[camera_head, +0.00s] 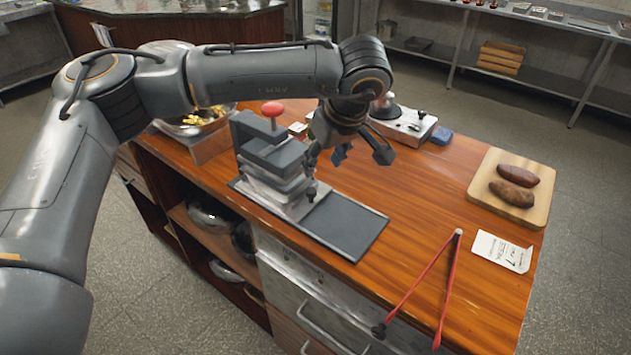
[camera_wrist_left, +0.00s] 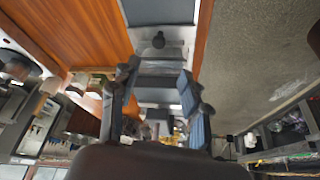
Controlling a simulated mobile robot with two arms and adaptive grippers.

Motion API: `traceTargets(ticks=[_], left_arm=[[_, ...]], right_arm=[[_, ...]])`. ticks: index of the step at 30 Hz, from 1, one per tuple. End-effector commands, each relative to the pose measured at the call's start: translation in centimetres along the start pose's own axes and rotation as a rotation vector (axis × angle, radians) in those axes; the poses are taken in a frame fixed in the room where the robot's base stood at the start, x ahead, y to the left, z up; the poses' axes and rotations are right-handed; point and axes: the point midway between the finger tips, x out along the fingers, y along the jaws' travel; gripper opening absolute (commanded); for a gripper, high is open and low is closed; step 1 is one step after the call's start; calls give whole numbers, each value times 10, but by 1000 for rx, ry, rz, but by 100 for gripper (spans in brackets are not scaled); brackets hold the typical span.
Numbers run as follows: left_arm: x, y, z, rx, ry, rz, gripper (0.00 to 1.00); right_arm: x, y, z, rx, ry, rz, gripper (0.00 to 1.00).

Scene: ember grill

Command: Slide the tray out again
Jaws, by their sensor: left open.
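A grey press-like device (camera_head: 272,165) with a red knob (camera_head: 272,109) stands on the wooden counter. A flat dark tray or base plate (camera_head: 345,225) extends from it toward the right; I cannot tell whether the plate slides. A small dark knob (camera_head: 311,190) sits at the near right end of the device's metal block and also shows in the left wrist view (camera_wrist_left: 158,40). My left gripper (camera_head: 362,154) is open and empty, above and behind the plate, apart from the knob. Its fingers show in the left wrist view (camera_wrist_left: 158,95). My right gripper is out of view.
Red tongs (camera_head: 425,285) and a white card (camera_head: 501,251) lie right of the plate. A wooden board (camera_head: 482,190) holds two brown potato-like items. A white appliance (camera_head: 405,122) and blue block (camera_head: 442,136) stand behind. A metal bowl (camera_head: 190,125) is left. The counter's middle right is clear.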

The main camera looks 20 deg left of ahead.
Motion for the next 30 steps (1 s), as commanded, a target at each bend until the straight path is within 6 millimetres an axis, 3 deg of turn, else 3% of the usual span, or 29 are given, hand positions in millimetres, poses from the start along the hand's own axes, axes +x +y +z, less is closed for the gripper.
traceTargets(ticks=[3,6,10,15,20,29,30], left_arm=[[25,-1,0,0,-3,-4,46],[47,-1,0,0,-4,-4,46],[74,-1,1,0,-5,-4,46],[100,0,1,0,-4,-2,46],[112,0,2,0,-4,0,46],[115,0,2,1,-4,2,46],[115,0,2,1,-4,2,42]], right_arm=[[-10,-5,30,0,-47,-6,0],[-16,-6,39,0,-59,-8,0],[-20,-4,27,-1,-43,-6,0],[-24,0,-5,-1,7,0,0],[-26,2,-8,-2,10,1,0],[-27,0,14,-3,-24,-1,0],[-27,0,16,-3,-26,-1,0]])
